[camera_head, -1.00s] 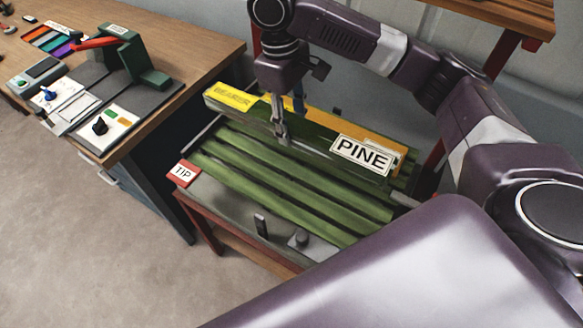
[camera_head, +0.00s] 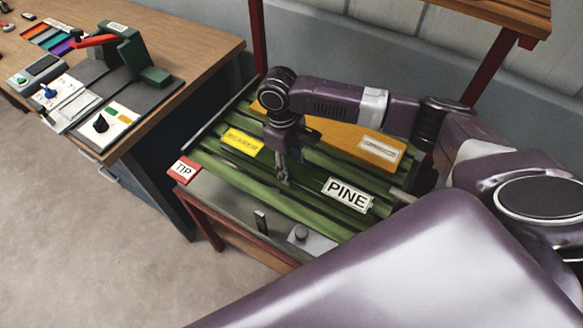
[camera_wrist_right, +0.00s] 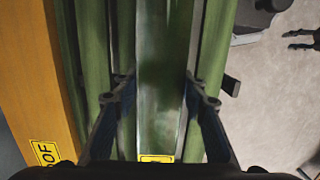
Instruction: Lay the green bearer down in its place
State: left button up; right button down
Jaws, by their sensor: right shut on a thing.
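The green bearer (camera_head: 312,179) is a long green bar with a yellow "BEARER" label towards its left end and a white "PINE" label towards its right. It lies low along the other green bars (camera_head: 246,184) of the stand. I cannot tell whether it rests fully on anything. My right gripper (camera_head: 283,182) comes down on its middle and is shut on it. In the right wrist view the bearer (camera_wrist_right: 163,60) runs between the two fingers (camera_wrist_right: 163,92), with green bars on both sides. My left gripper is not in view.
An orange board (camera_head: 345,137) with a label lies behind the bearer. A red "TIP" tag (camera_head: 183,170) marks the stand's left corner. A wooden bench (camera_head: 200,55) with devices stands left.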

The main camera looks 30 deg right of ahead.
aim_at(287, 165)
jog(key=shift+w+f, duration=0.1)
jog(key=shift+f, duration=0.35)
jog(key=c, duration=1.2)
grip_release()
jog(key=shift+f, duration=0.1)
jog(key=r, duration=0.4)
jog(key=r+b, duration=0.1)
jog(key=r, duration=0.3)
jog(key=w+r+b, duration=0.1)
jog(key=r, duration=0.3)
jog(key=shift+a, duration=0.4)
